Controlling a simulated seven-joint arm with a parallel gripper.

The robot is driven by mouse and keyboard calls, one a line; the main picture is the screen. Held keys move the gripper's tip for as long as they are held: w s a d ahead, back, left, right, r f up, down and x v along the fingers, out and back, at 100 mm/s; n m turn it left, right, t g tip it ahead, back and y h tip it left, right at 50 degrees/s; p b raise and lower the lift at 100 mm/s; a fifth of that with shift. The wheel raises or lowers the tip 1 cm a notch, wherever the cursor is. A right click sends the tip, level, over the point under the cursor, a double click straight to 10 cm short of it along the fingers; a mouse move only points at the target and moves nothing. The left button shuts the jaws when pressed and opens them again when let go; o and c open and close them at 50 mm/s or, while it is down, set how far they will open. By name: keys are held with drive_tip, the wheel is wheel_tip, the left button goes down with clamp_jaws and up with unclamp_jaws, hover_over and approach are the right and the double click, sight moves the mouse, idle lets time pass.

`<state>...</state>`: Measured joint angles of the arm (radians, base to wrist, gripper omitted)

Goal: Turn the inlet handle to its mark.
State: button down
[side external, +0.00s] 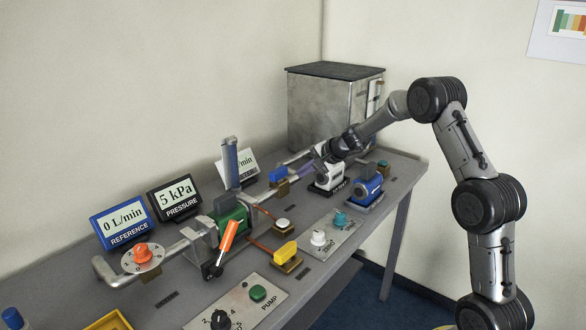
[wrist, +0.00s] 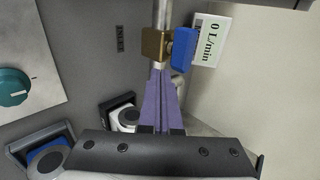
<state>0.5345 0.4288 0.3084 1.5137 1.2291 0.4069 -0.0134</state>
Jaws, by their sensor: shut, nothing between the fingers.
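The inlet valve has a brass body (wrist: 153,45) on a metal pipe, with a blue handle (wrist: 183,48) on its right side in the wrist view. The label INLET (wrist: 120,38) is on the table beside it. The blue handle (side external: 279,174) also shows in the side view, at the back of the bench. It lies roughly along the pipe in the wrist view; I cannot make out its mark. My gripper (wrist: 160,73) has purple fingers, shut and empty, their tips close below the brass body. I cannot tell whether they touch it. The gripper (side external: 304,171) is right of the handle in the side view.
White (side external: 329,177) and blue (side external: 367,187) devices stand close to my gripper. A grey metal box (side external: 318,112) stands behind. Displays line the left side.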

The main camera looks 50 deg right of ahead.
sight(286, 172)
drive_tip(key=shift+w+f, duration=0.15)
drive_tip(key=shift+w, duration=2.05)
drive_tip(key=shift+w+d+n+y, duration=0.1)
drive_tip(key=shift+d+n+y, duration=0.15)
drive_tip(key=shift+n+y, duration=0.3)
drive_tip(key=shift+w+d+n+y, duration=0.1)
drive_tip(key=shift+d+n+y, duration=0.1)
drive_tip(key=shift+n+y, duration=0.35)
drive_tip(key=w+n+y, duration=0.1)
drive_tip(key=w+d+n+g+y, duration=0.1)
drive_tip(key=n, duration=0.1)
drive_tip(key=n+g+y, duration=0.1)
drive_tip(key=n, duration=0.1)
drive_tip(key=shift+w+d+y, duration=0.3)
drive_tip(key=shift+w+d, duration=0.1)
drive_tip(key=shift+w, duration=1)
drive_tip(key=shift+a, duration=0.1)
